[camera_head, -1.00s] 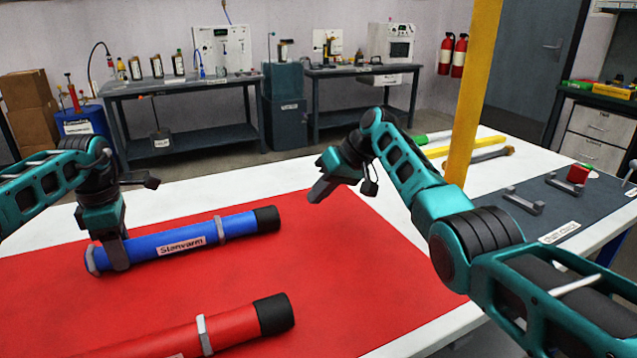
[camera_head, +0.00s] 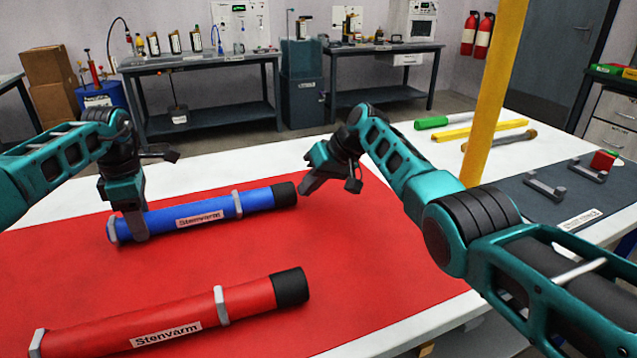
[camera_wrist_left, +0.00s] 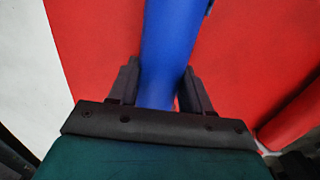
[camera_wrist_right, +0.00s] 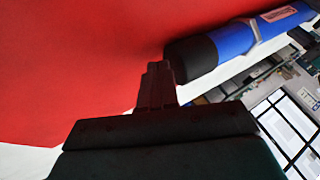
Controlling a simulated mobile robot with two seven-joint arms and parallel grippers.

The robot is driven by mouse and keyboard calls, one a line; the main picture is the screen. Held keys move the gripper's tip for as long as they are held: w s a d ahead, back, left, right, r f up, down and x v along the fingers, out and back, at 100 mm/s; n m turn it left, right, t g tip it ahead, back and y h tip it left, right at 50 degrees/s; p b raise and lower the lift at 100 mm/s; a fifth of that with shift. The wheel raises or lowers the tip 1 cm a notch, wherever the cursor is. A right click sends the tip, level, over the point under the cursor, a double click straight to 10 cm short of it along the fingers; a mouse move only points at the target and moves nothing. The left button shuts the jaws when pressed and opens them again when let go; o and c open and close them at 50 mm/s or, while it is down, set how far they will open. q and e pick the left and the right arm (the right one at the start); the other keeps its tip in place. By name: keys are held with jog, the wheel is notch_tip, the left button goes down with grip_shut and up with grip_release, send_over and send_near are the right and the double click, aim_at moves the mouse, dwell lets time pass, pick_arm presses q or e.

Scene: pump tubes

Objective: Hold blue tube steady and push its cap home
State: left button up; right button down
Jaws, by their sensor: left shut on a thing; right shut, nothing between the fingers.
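The blue tube (camera_head: 170,222) lies on the red mat (camera_head: 345,255) with a black cap (camera_head: 285,194) on its right end and a grey band near it. My left gripper (camera_head: 138,232) is shut around the tube near its left end; the tube (camera_wrist_left: 168,50) also shows between the fingers in the left wrist view. My right gripper (camera_head: 306,190) is shut and empty, just right of the cap. In the right wrist view its closed fingertips (camera_wrist_right: 158,70) are close beside the cap's end face (camera_wrist_right: 190,60); I cannot tell whether they touch.
A red tube (camera_head: 110,325) with a black cap lies nearer on the mat. A yellow post (camera_head: 490,95) stands behind my right arm. Grey holders (camera_head: 545,190) and a red block (camera_head: 604,160) are on a dark mat at right. Red mat between the tubes is clear.

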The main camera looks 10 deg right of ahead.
aim_at(291, 189)
jog(key=shift+a, duration=0.25)
pick_arm(q)
jog(key=shift+d, duration=0.1)
pick_arm(e)
jog(key=a, duration=0.2)
jog(key=s+a, duration=0.1)
jog(key=shift+a, duration=0.4)
jog(key=shift+d, duration=0.1)
jog(key=d, duration=0.2)
jog(key=w+d, duration=0.1)
jog(key=d, duration=0.1)
jog(key=shift+d, duration=0.25)
jog(key=v, duration=1)
jog(key=shift+a, duration=0.2)
pick_arm(q)
jog(key=o, duration=1.4)
